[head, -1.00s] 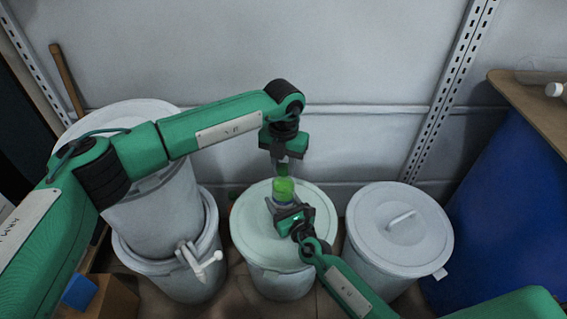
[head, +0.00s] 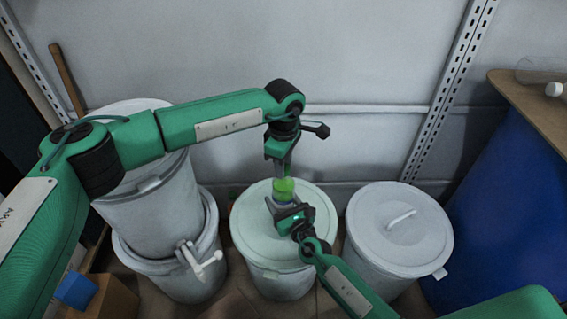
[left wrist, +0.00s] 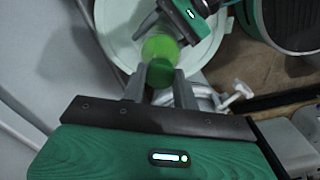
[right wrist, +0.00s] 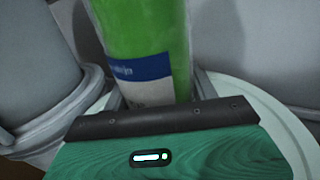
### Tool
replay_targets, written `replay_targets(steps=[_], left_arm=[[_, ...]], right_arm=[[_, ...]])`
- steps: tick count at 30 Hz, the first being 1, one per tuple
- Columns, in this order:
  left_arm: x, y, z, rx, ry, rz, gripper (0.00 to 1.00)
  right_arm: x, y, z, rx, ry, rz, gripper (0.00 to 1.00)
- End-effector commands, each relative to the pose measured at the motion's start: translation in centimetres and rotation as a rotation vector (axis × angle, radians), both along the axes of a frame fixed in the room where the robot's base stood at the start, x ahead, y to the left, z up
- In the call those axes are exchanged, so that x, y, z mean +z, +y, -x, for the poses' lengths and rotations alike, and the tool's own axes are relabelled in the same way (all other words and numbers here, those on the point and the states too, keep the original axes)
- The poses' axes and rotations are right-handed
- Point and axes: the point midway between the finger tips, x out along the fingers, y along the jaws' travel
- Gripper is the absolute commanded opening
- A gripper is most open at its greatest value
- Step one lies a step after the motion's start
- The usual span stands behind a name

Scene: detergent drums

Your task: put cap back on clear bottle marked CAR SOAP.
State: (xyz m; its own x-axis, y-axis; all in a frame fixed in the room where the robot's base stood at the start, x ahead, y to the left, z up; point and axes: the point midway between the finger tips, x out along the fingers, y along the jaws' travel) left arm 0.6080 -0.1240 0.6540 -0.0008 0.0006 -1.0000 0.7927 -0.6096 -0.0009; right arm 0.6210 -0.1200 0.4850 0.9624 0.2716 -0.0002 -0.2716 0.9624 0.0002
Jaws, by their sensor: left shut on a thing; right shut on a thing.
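The clear bottle (head: 284,188) holds bright green liquid and stands upright on the middle drum's lid. It also shows in the left wrist view (left wrist: 160,46) and fills the right wrist view (right wrist: 150,35), with a blue and white label (right wrist: 143,80) whose words I cannot read. My right gripper (head: 284,206) is shut around its lower part. My left gripper (head: 281,170) points down from above and is shut on a dark green cap (left wrist: 160,73). The cap is in line with the bottle's top and looks in contact; I cannot tell whether it is seated.
The middle drum lid (head: 250,225) is otherwise clear. A lidded drum (head: 398,235) stands to the right, beside a large blue barrel (head: 505,205). Stacked drums (head: 150,200) with a white tap (head: 205,268) stand at left. A wall is close behind.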

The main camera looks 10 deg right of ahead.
Motion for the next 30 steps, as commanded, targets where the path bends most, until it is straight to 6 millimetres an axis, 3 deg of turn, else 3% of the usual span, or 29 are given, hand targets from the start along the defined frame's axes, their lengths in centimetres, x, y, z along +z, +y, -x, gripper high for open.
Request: replay_targets(steps=[18,24,25,28,30], left_arm=[[-0.04,-0.01,-0.03,-0.97,-0.001,0.0,0.02],[-0.05,0.0,-0.04,-1.026,-0.001,0.0,0.02],[-0.05,0.0,-0.04,-1.025,-0.001,0.001,0.33],[-0.05,0.0,-0.03,-1.024,-0.001,0.001,0.53],[-0.06,0.0,-0.02,-1.024,-0.001,0.001,0.55]], right_arm=[[-0.02,0.05,0.04,0.001,0.0,0.0,0.0],[-0.02,0.05,0.04,0.001,0.0,0.0,0.0],[-0.02,0.05,0.04,0.001,0.0,0.0,0.0],[-0.02,0.05,0.04,0.001,0.0,0.0,0.0],[-0.02,0.05,0.04,0.001,0.0,0.0,0.0]])
